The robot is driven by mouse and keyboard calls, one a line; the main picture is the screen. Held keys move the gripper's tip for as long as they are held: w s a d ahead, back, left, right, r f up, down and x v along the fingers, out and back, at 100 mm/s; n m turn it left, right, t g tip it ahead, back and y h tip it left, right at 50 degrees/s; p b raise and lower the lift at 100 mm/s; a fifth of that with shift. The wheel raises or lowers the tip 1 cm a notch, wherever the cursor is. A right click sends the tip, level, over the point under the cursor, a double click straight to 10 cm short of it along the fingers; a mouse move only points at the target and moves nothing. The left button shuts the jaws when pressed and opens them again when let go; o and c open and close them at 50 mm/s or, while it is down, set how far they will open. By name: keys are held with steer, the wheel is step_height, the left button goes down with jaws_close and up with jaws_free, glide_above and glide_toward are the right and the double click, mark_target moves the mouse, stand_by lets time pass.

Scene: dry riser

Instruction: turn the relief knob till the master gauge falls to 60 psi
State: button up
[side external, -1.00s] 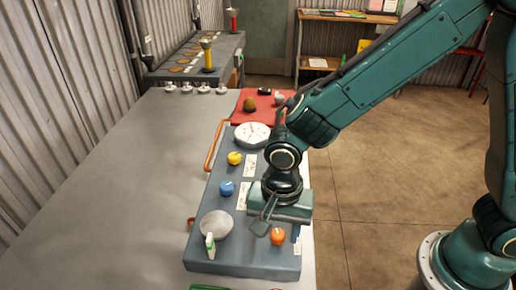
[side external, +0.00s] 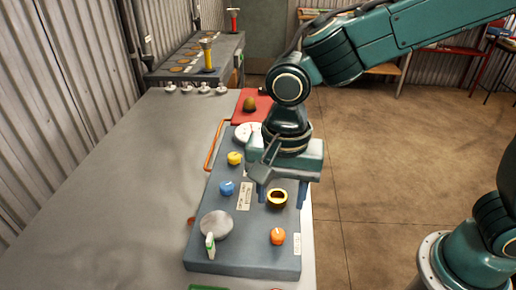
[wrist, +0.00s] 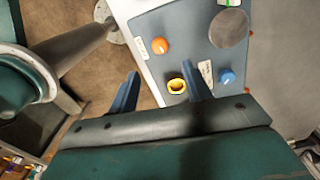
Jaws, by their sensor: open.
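A blue-grey panel (side external: 225,258) lies on the bench with several knobs. They are a yellow knob (side external: 234,158), a blue knob (side external: 227,188), an orange knob (side external: 278,236) and a dark knob with a yellow ring top (side external: 277,198). Which one is the relief knob I cannot read from the labels. A white-faced gauge (side external: 246,132) at the panel's far end is partly hidden by my gripper; its reading cannot be made out. My gripper (side external: 282,204) is open and empty above the yellow-ringed knob. In the wrist view that knob (wrist: 177,87) shows between the fingers, nearer the right one.
A grey disc (side external: 217,223) with a green-and-white piece (side external: 210,246) sits at the panel's near left. An orange handle (side external: 213,145) runs along the left edge. A red mat (side external: 245,97) with a dark round object lies beyond. The bench's left side is clear.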

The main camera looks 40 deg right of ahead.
steer(key=shift+r, duration=1.65)
steer(key=s+d+r+n+t+y, duration=0.1)
steer(key=s+d+r+n, duration=0.15)
steer(key=d, duration=0.45)
steer(key=s+d+r+n+t, duration=0.1)
steer(key=d+r+n+t, duration=0.2)
steer(key=d, duration=0.4)
steer(key=s+d+n+t+h, duration=0.1)
steer(key=s+d+n, duration=0.4)
steer(key=s+d, duration=0.3)
steer(key=shift+d+r+t, duration=0.15)
steer(key=shift+r+t, duration=0.1)
steer(key=shift+t, duration=0.05)
